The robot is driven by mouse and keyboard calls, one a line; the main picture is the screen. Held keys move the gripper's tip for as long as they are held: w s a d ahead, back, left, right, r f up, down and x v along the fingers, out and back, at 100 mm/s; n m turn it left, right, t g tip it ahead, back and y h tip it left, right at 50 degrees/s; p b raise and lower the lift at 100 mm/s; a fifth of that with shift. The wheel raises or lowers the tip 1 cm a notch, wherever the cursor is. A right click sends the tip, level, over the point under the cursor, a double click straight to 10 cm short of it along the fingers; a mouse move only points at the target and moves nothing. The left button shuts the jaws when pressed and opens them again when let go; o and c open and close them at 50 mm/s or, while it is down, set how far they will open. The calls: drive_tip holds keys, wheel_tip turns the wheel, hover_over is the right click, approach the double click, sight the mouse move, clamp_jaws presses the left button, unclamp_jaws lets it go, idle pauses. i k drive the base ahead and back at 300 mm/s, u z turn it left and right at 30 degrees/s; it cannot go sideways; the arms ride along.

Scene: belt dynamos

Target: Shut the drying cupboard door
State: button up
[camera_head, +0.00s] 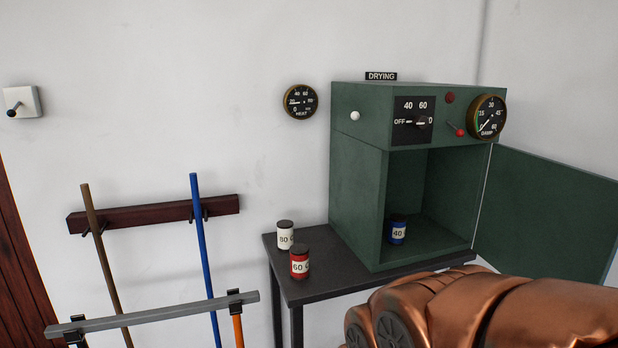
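The green drying cupboard (357,195) stands on a dark table against the wall, under a "DRYING" sign (381,76). Its door (548,208) is hinged at the right side and stands wide open, swung out to the right. A blue tin (397,231) marked 40 stands inside the cupboard. A copper-coloured part of my own arm fills the lower right, in front of the table and below the door. My gripper itself is not in view. The door's lower part is partly hidden behind my arm.
A white tin (285,237) and a red tin (299,263) marked 60 stand on the table (312,289) left of the cupboard. The cupboard's front carries a dial switch (413,121), a red-knobbed lever (459,132) and a DAMP gauge (487,117). Poles lean on a wall rack (150,213) at left.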

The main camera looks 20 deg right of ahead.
sight(539, 218)
drive_tip(key=z, duration=0.45)
drive_tip(key=k, duration=1.15)
drive_tip(key=z, duration=1.2)
drive_tip(key=i, duration=0.95)
drive_tip(key=u, duration=0.6)
